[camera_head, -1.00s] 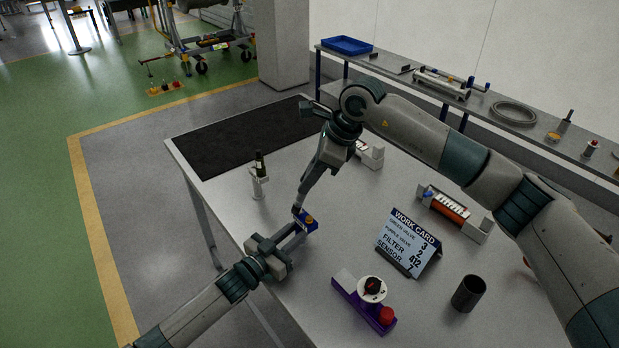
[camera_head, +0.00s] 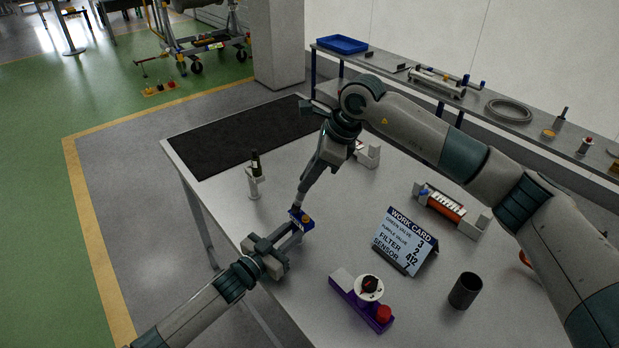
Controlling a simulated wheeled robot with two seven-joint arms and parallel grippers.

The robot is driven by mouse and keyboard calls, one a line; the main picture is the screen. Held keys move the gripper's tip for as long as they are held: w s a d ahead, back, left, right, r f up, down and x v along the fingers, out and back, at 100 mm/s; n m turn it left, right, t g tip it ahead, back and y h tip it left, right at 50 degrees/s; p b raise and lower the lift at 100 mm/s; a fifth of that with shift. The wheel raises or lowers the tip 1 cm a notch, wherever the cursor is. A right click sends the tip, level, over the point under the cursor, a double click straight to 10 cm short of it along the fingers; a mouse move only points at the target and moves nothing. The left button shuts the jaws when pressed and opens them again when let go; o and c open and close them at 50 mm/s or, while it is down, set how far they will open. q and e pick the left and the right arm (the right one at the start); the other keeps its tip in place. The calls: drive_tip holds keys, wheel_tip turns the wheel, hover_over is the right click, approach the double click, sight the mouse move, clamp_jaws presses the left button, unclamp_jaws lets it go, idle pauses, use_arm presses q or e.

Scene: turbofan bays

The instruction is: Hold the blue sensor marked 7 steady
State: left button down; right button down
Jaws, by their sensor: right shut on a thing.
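The small blue sensor (camera_head: 305,225), with a yellow-orange patch, is at the tips of both grippers above the table's left front edge. My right gripper (camera_head: 297,207) reaches down from above and is shut on the sensor. My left gripper (camera_head: 297,231) comes in from the lower left, its fingers pointing at the sensor's near side. I cannot tell whether the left fingers touch it or how far apart they are. The number on the sensor is too small to read. The work card (camera_head: 405,241) stands tilted on the table and lists sensor 7.
A purple fixture (camera_head: 346,291) with a white dial and red knob, a dark cup (camera_head: 465,291) and an orange-and-white cylinder in a holder (camera_head: 444,208) stand to the right. A small bottle in a white stand (camera_head: 254,185) is to the left. A black mat (camera_head: 240,140) lies behind.

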drive_tip(key=shift+w+a, duration=0.4)
drive_tip(key=shift+w, duration=0.1)
drive_tip(key=shift+d, duration=0.15)
drive_tip(key=shift+s+d, duration=0.15)
drive_tip(key=shift+d, duration=0.35)
drive_tip(key=shift+s+a, duration=0.1)
drive_tip(key=shift+s+a, duration=0.35)
drive_tip(key=shift+a, duration=0.25)
drive_tip(key=shift+d, duration=0.2)
drive_tip(key=shift+d, duration=0.4)
drive_tip(key=shift+a, duration=0.1)
idle(0.5)
drive_tip(key=shift+w+a, duration=0.4)
drive_tip(key=shift+w, duration=0.2)
